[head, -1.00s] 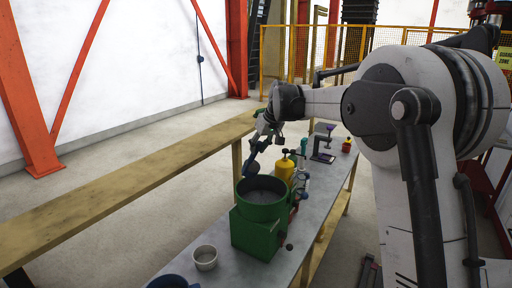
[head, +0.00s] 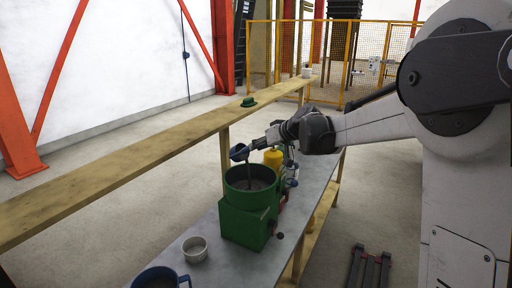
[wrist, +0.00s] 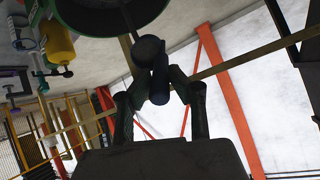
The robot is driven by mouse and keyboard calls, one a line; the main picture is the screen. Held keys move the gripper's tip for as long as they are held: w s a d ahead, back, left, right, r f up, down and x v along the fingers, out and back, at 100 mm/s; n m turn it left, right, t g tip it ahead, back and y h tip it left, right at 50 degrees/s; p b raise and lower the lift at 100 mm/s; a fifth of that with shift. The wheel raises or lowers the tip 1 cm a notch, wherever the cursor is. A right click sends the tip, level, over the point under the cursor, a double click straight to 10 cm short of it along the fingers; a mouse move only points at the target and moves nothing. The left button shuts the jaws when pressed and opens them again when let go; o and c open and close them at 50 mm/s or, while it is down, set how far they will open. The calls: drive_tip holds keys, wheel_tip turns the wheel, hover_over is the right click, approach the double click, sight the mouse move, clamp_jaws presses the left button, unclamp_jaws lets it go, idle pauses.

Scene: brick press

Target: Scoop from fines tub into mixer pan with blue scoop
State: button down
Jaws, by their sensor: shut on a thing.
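My gripper (head: 262,146) is above the far side of the mixer pan (head: 250,184), a round green drum with a dark grey inside. It is shut on the blue scoop (head: 239,152), whose round bowl hangs over the pan's back rim, tilted. Whether the scoop holds anything cannot be told. In the wrist view the fingers grip the scoop's dark handle (wrist: 160,85), and the pan's dark green rim (wrist: 75,22) fills the top. A blue tub (head: 160,278) is cut off at the bottom edge, and a small pale grey tub (head: 195,249) stands in front of the mixer; which holds fines is unclear.
A yellow bottle (head: 273,158) stands right behind the pan. A long wooden beam shelf (head: 120,153) runs along the left, with a green object (head: 249,101) on it. The grey bench top (head: 215,262) is bare around the small tub.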

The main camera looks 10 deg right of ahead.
drive_tip(key=shift+s+d+f, duration=0.2)
drive_tip(key=shift+f, duration=0.1)
wheel_tip(320, 180, down, 10)
drive_tip(key=s+d+t+y+b, duration=0.2)
drive_tip(key=t+y+b, duration=0.5)
drive_tip(key=b, duration=1.6)
drive_tip(key=shift+s+d+f+t+b, duration=0.15)
drive_tip(key=shift+s+t+b, duration=0.25)
drive_tip(key=shift+t, duration=0.5)
drive_tip(key=shift+f+b, duration=0.15)
drive_tip(key=shift+b, duration=0.2)
idle(1.0)
